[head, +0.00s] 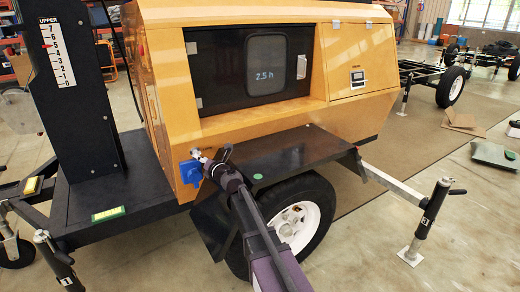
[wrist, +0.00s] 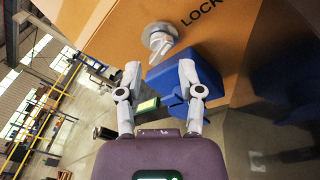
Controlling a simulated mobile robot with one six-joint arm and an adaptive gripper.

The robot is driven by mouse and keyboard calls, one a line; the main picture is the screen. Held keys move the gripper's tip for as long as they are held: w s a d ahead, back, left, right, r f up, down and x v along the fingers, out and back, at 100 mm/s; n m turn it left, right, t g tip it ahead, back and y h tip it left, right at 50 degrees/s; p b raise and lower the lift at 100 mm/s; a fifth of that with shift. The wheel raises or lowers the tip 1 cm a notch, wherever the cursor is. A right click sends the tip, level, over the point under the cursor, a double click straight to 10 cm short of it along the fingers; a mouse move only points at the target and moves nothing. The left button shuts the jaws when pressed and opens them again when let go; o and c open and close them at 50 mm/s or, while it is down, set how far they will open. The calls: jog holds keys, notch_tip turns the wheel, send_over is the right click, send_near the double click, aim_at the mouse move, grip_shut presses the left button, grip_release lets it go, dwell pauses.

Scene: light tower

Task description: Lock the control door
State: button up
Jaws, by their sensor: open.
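A silver round lock with a raised grip (wrist: 160,40) sits on the yellow housing under the lettering "LOCK", part of which is cut off. My gripper (wrist: 160,67) is open, with its two fingertips apart just short of the lock and nothing between them. In the head view my gripper (head: 204,158) is at the housing's lower front corner, and the lock is hard to make out there. A dark door with a window (head: 250,68) reading "2.5 h" looks closed in the housing front.
A blue block-shaped part (head: 190,172) is fixed beside the lock; in the wrist view (wrist: 172,82) it lies behind the right finger. A black fender (head: 300,146) and wheel (head: 312,210) are close below my arm. A black mast (head: 72,95) stands left.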

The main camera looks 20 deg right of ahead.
jog(key=v, duration=1.1)
jog(key=d+r+m+t+h+p, duration=0.2)
jog(key=d+r+m+h+p, duration=0.55)
jog(key=r+m+p, duration=0.2)
jog(key=s+d+r+m+g+h+p, duration=0.2)
jog(key=s+d+m+g+h+p, duration=0.2)
jog(key=m+p, duration=0.7)
jog(key=shift+s+d+g+h+p, duration=0.4)
jog(key=shift+s+g+h, duration=0.65)
jog(key=shift+s+g, duration=1.2)
jog(key=shift+f, duration=0.1)
